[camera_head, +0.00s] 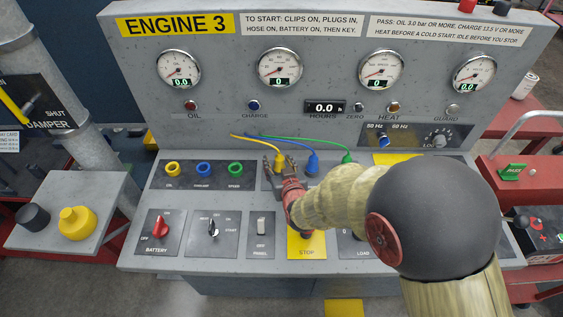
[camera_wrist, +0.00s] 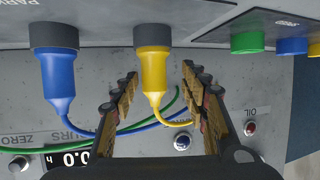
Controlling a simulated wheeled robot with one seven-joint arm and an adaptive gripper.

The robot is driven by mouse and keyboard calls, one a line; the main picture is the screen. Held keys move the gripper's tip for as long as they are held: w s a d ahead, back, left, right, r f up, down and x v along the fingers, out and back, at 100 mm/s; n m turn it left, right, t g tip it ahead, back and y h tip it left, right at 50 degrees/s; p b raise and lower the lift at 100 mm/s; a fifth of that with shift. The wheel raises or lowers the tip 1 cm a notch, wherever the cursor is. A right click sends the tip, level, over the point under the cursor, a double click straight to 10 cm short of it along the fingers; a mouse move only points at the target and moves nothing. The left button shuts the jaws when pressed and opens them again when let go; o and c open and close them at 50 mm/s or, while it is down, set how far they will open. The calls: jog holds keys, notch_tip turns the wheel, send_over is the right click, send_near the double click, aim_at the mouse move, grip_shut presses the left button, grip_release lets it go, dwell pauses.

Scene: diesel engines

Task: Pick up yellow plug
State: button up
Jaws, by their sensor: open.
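The yellow plug (camera_head: 279,160) stands in the parking row on the sloping panel, with a yellow cable leading up and left. In the wrist view, the yellow plug (camera_wrist: 154,72) sits in a dark round holder (camera_wrist: 152,36). My gripper (camera_head: 274,166) is at the plug and partly hides it in the head view. In the wrist view, my gripper (camera_wrist: 159,80) is open, with one finger on each side of the plug. Gaps show on both sides, so the fingers look apart from it.
The blue plug (camera_head: 312,163) stands close to the right, and the green plug (camera_head: 347,159) is beyond it. Yellow (camera_head: 173,168), blue (camera_head: 204,169) and green (camera_head: 235,170) sockets lie to the left. Cables cross behind my fingers. The gauge panel (camera_head: 330,80) rises behind.

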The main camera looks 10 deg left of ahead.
jog(key=x, duration=0.2)
jog(key=b+x, duration=0.1)
jog(key=x, duration=0.2)
jog(key=shift+w+d+r, duration=0.1)
jog(key=shift+w+d, duration=0.05)
jog(key=shift+w, duration=0.45)
jog(key=shift+c, duration=1.4)
grip_shut()
